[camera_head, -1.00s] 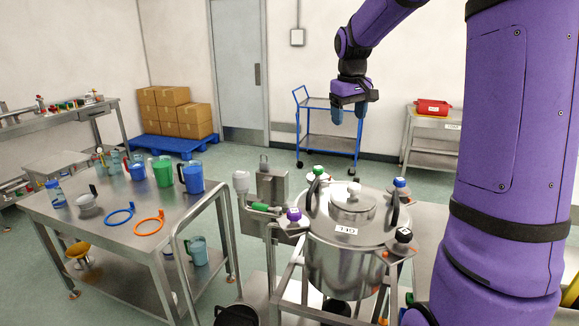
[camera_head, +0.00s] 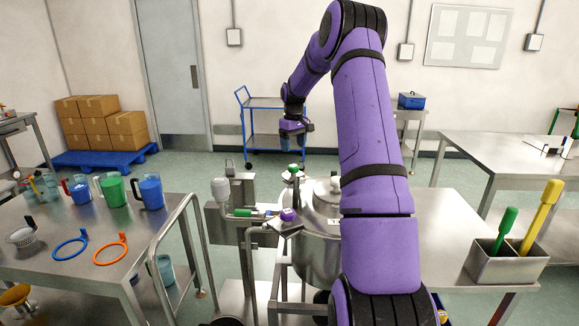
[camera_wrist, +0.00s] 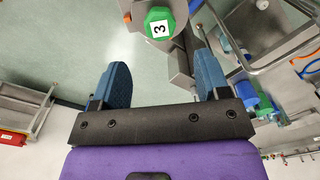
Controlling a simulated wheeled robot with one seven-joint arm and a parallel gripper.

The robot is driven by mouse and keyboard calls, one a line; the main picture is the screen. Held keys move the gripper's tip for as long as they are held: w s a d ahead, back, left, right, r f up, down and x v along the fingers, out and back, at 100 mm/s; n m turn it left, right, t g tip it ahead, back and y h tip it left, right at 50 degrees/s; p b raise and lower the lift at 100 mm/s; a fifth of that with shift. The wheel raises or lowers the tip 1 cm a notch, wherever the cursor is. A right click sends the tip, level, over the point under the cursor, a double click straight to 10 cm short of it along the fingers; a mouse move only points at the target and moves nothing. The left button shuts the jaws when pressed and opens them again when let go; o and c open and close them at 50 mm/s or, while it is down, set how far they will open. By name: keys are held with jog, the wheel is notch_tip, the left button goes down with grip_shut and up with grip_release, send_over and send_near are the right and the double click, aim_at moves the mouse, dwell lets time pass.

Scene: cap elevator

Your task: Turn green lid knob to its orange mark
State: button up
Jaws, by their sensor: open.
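The steel pot (camera_head: 313,258) stands right of centre, largely hidden behind my arm. A small green knob (camera_head: 293,168) sits at the back left of its lid. In the wrist view the green knob (camera_wrist: 159,23) is octagonal, with a white label reading 3. My gripper (camera_head: 297,146) hangs above and close behind the knob in the head view. In the wrist view its blue fingers (camera_wrist: 160,75) are wide apart with nothing between them, and the knob lies past the fingertips, clear of both.
A purple knob (camera_head: 288,214) sits at the pot's near left. A steel fixture with a green handle (camera_head: 243,212) stands beside the pot. The left table (camera_head: 60,285) holds jugs and rings. A bin with green and yellow handles (camera_head: 506,262) stands at right.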

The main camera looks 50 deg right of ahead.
aim_at(294, 165)
notch_tip(294, 165, down, 9)
jog(key=shift+r, duration=0.15)
dwell(0.4)
jog(key=c, duration=0.9)
